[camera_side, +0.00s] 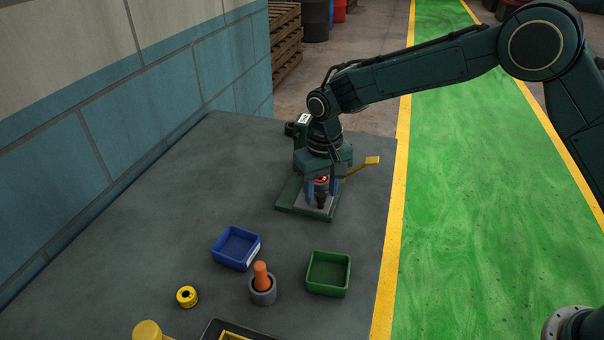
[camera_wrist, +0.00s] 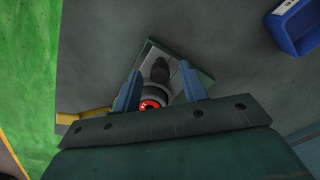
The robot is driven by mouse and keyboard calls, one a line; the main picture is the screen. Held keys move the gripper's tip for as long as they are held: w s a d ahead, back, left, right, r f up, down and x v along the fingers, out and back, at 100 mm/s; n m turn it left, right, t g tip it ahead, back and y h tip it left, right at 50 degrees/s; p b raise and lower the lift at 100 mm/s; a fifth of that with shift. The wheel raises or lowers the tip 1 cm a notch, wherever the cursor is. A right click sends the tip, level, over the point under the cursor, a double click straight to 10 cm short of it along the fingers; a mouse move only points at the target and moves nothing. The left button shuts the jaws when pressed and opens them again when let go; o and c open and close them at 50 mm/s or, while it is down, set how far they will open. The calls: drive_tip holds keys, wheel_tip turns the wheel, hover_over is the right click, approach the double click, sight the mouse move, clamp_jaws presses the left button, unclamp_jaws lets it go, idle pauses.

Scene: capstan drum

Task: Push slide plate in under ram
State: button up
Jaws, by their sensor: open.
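The press stands at the table's far right on a green base (camera_side: 291,200), with a yellow lever (camera_side: 370,161) to its right. The light grey slide plate (camera_side: 327,213) lies at the base's front end, with a dark knob (camera_side: 321,200) on it. My gripper (camera_side: 321,196) is open and points down over the plate. In the wrist view my gripper (camera_wrist: 160,72) has a blue finger on each side of the knob (camera_wrist: 160,70). A grey cylinder with a red ring (camera_wrist: 150,104) shows between the fingers, nearer the palm. The ram is hidden or cannot be told apart behind my gripper.
In front of the press stand a blue bin (camera_side: 236,249), a green bin (camera_side: 328,274), a grey cup with an orange peg (camera_side: 262,284) and a yellow ring (camera_side: 187,296). A blue wall (camera_side: 100,140) bounds the left. The table's middle left is clear.

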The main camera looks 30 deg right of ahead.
sight(327, 183)
clamp_jaws()
drive_tip(key=shift+w+d, duration=1.65)
drive_tip(key=shift+w, duration=0.05)
unclamp_jaws()
drive_tip(key=shift+r, duration=0.15)
wheel_tip(327, 183, up, 14)
drive_tip(key=shift+f, duration=0.25)
